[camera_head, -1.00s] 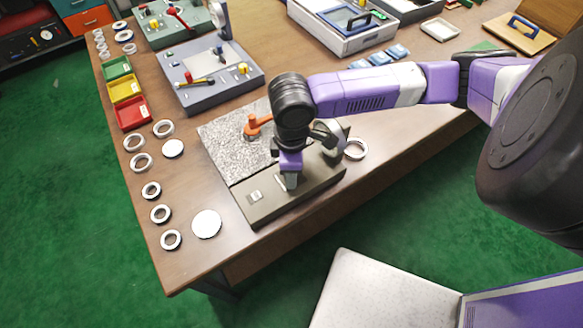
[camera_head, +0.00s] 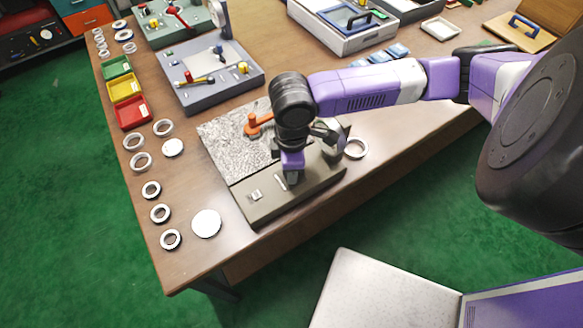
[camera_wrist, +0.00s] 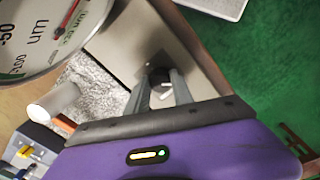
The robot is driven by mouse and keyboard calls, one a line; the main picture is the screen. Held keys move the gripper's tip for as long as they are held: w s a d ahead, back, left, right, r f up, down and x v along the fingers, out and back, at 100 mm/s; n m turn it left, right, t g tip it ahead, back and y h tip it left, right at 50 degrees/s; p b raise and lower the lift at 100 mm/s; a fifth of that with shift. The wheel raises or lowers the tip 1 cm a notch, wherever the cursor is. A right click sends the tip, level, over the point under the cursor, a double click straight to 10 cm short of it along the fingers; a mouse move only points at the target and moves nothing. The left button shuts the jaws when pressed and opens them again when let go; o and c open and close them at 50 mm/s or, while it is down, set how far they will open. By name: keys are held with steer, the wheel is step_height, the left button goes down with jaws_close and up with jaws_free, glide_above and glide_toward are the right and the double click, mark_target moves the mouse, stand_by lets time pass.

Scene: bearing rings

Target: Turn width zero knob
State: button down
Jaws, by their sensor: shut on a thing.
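The width gauge station has a speckled stone plate (camera_head: 220,150) and a dark olive base (camera_head: 270,208) near the table's front edge. My gripper (camera_head: 291,178) points down over the base, behind the small pale bar on it. In the wrist view my gripper (camera_wrist: 162,94) has its two fingers closed around a small dark knob (camera_wrist: 160,88) with a white mark, which I take as the width zero knob. The knob is hidden in the head view. A round dial (camera_wrist: 40,28) marked "um" with a red needle fills the upper left of the wrist view.
An orange-handled part (camera_head: 253,125) stands on the stone plate. A loose ring (camera_head: 356,148) lies right of the station. Several rings and a white disc (camera_head: 206,223) lie to its left. A grey device (camera_head: 210,85) stands behind.

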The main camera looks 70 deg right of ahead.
steer(key=n+b, duration=0.1)
steer(key=n, duration=0.6)
steer(key=shift+d, duration=0.1)
steer(key=n, duration=0.5)
steer(key=shift+w+n, duration=0.1)
steer(key=shift+n, duration=0.2)
stand_by(0.4)
steer(key=c, duration=1.1)
jaws_free()
steer(key=shift+r, duration=3.95)
